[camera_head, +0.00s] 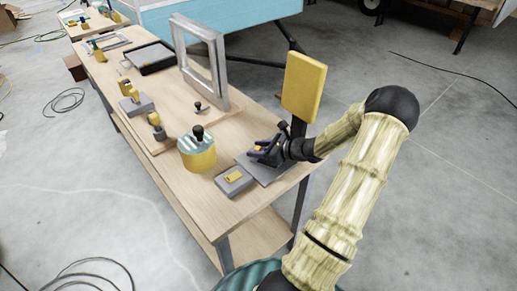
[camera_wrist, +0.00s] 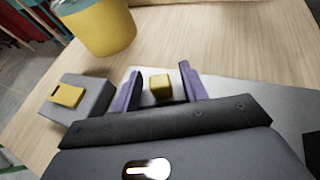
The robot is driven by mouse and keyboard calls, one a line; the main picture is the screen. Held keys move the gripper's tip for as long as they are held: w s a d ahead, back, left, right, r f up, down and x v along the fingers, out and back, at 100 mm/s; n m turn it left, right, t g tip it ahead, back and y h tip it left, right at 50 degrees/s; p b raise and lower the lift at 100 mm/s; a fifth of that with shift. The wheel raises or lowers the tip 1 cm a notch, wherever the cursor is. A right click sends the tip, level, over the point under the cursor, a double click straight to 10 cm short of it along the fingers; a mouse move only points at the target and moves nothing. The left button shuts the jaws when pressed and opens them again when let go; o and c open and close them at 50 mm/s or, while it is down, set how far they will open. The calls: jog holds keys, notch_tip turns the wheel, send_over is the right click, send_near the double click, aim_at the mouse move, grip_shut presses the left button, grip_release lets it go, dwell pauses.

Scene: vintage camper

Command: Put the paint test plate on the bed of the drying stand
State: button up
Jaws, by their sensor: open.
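The drying stand appears to be the grey slab with an upright yellow panel (camera_head: 303,87) on a dark post at the table's near end. Its flat grey bed (camera_head: 268,176) also shows in the wrist view (camera_wrist: 235,92). A pale plate with a small yellow block (camera_wrist: 160,87) on it, seemingly the paint test plate, lies at the bed's far left part in the wrist view. My gripper (camera_head: 262,152) is low over the bed. Its purple fingers (camera_wrist: 160,80) are open, one on each side of the yellow block, with gaps showing. The plate's lower part is hidden by my gripper.
A grey block with a yellow piece (camera_head: 234,179) stands just left of the bed. A yellow tin with a striped top and black knob (camera_head: 198,150) stands close behind. A large metal frame (camera_head: 201,60) and several small tools stand farther along the wooden table (camera_head: 178,181).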

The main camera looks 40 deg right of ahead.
jog(key=shift+r, duration=0.25)
jog(key=v, duration=1.2)
jog(key=shift+f, duration=0.15)
